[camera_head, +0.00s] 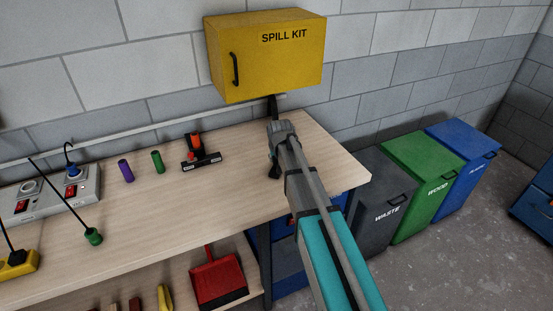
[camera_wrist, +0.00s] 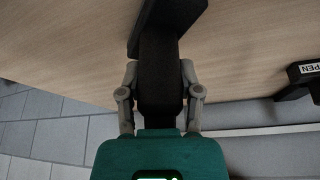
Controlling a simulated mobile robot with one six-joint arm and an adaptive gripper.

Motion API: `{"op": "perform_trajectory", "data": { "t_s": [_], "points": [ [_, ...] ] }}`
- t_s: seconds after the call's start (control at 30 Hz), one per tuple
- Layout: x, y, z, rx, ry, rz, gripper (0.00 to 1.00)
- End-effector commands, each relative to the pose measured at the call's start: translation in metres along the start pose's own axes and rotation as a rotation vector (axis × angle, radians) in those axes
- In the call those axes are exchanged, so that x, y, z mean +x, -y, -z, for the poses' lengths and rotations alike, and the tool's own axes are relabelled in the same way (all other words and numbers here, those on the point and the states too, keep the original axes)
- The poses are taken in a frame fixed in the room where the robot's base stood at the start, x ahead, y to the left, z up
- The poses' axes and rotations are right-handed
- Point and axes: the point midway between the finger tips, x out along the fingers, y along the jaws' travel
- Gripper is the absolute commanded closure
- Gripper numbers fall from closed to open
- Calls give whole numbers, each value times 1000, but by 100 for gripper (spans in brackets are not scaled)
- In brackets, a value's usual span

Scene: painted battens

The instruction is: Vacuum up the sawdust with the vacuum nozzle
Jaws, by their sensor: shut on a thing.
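My gripper (camera_head: 274,152) is over the right part of the workbench (camera_head: 235,185), below the spill kit cabinet. In the wrist view my gripper (camera_wrist: 160,82) has both fingers shut on a black vacuum nozzle (camera_wrist: 159,60). The nozzle's wider dark head reaches toward the top of that view, over the wood top; I cannot tell whether it touches. In the head view, a dark part of the nozzle (camera_head: 274,171) shows beside the fingers, and the rest is mostly hidden by my arm. I cannot make out sawdust clearly in either view.
The yellow spill kit cabinet (camera_head: 265,55) hangs close above my gripper. A black holder with an orange part (camera_head: 197,152), green (camera_head: 157,161) and purple (camera_head: 125,170) cylinders and a socket unit (camera_head: 45,195) stand left. Grey, green and blue bins (camera_head: 425,160) stand right.

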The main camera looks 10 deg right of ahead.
Motion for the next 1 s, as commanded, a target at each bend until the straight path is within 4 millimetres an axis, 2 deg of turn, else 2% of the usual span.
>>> {"op": "perform_trajectory", "data": {
  "t_s": [0.6, 1.0],
  "points": [
    [-2, 29, -10, 1, 1, 1, 92],
    [-2, 31, -11, 1, 3, 2, 92]
  ]
}}
